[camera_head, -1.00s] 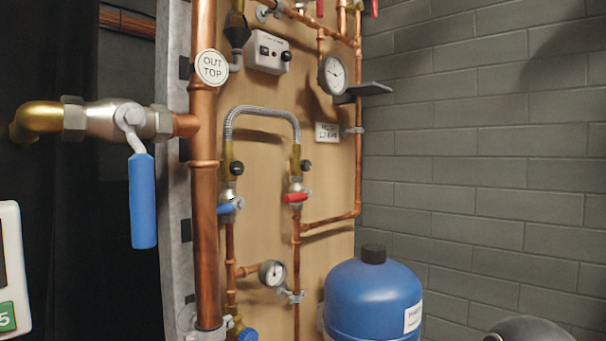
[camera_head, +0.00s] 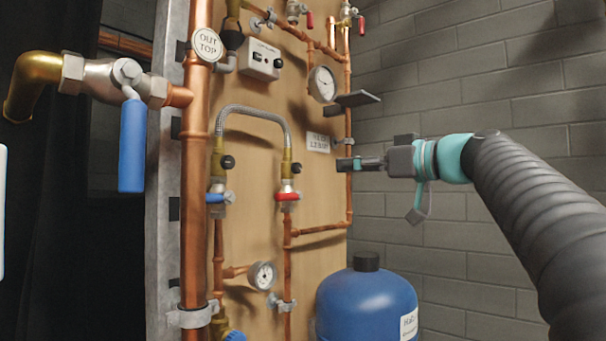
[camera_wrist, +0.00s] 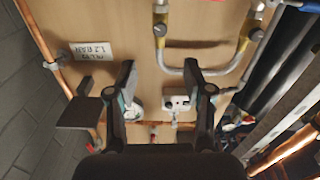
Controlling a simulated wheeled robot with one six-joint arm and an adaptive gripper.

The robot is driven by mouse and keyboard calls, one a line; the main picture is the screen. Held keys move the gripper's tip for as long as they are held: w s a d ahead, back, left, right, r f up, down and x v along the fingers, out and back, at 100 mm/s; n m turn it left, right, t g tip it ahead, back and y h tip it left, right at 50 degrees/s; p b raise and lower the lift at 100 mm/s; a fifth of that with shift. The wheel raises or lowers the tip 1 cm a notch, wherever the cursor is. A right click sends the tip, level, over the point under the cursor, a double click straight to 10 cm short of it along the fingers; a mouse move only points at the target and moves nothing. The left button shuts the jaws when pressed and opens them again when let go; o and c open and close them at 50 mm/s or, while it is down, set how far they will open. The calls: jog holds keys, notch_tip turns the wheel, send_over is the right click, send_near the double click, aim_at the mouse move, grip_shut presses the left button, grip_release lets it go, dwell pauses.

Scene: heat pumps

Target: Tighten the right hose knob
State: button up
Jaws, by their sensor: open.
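The braided hose (camera_head: 254,112) arches between two brass fittings on the wooden panel. The right hose knob (camera_head: 296,168) is small and black, on the right fitting above a red-handled valve (camera_head: 287,197). The left hose knob (camera_head: 228,161) sits above a blue-handled valve. My gripper (camera_head: 345,164) is to the right of the right knob at about its height, apart from it. In the wrist view, which is upside down, the two fingers (camera_wrist: 159,66) are spread with nothing between them. The hose (camera_wrist: 200,74) and its right fitting (camera_wrist: 160,20) show beyond them.
A pressure gauge (camera_head: 322,84) and a dark shelf (camera_head: 357,99) are above my gripper. A copper pipe (camera_head: 348,205) runs down the panel's right edge. A blue tank (camera_head: 367,306) stands below. A large blue-handled valve (camera_head: 132,145) is at left.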

aim_at(299, 168)
jog(key=p+x, duration=0.2)
jog(key=x, duration=1.1)
jog(key=shift+w+a, duration=0.1)
grip_shut()
